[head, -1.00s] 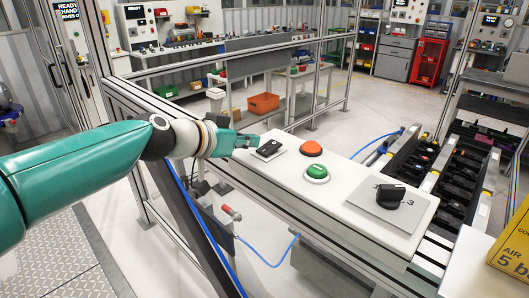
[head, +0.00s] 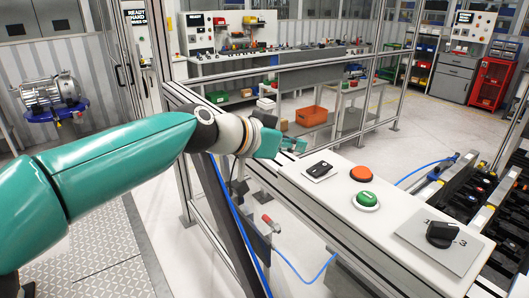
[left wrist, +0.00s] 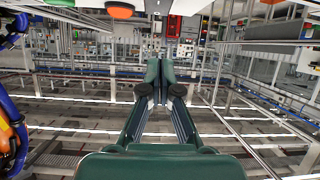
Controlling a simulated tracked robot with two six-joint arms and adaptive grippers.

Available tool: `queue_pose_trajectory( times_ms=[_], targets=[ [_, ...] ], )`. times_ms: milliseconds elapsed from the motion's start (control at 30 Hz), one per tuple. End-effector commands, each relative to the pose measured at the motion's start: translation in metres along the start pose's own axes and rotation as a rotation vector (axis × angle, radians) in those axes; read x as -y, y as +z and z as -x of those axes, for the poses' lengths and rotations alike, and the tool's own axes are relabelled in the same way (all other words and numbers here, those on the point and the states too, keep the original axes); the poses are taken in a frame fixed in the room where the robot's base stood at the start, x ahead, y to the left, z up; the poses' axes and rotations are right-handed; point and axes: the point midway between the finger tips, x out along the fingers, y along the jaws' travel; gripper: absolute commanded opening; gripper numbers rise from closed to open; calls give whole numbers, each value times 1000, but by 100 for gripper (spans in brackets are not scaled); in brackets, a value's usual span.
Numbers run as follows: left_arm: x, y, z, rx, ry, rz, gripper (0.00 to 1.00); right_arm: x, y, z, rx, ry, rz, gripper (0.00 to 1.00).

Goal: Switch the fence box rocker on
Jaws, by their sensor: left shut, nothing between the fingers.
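The fence box (head: 300,183) is a long white box on the fence rail in the head view. Its black rocker (head: 319,169) sits on a small grey plate at the box's far left end. I cannot tell which way the rocker is tipped. My left gripper (head: 301,146) is shut and empty, just beyond the rocker and apart from it in the picture. In the left wrist view the closed fingers (left wrist: 160,85) point away over the floor; the rocker does not show there. My right gripper is in neither view.
An orange-red button (head: 363,174), a green button (head: 367,199) and a black rotary knob (head: 441,234) stand on the same box. A metal fence frame (head: 290,68) stands behind it. A conveyor with dark parts (head: 470,200) lies to the right.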

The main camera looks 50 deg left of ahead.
Motion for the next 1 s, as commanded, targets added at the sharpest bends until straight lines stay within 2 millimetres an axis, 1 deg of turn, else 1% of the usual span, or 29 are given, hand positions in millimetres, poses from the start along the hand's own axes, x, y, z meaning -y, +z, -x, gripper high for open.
queue_pose_trajectory(
  times_ms=[33, 100, 300, 400, 567, 1000],
  targets=[
    [2, 11, 8, -2, -6, 1, 0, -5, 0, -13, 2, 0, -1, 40],
    [3, 16, 21, -3, -6, 1, 0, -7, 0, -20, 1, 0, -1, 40],
    [4, 27, 55, -2, -6, 2, 0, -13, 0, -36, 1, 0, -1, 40],
    [4, 30, 65, 1, -3, 2, 0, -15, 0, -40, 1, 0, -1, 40],
    [4, 30, 73, 2, 0, 2, 0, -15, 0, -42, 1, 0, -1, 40],
    [3, 29, 73, 2, 2, 1, 0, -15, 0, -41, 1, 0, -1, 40]
  ],
)
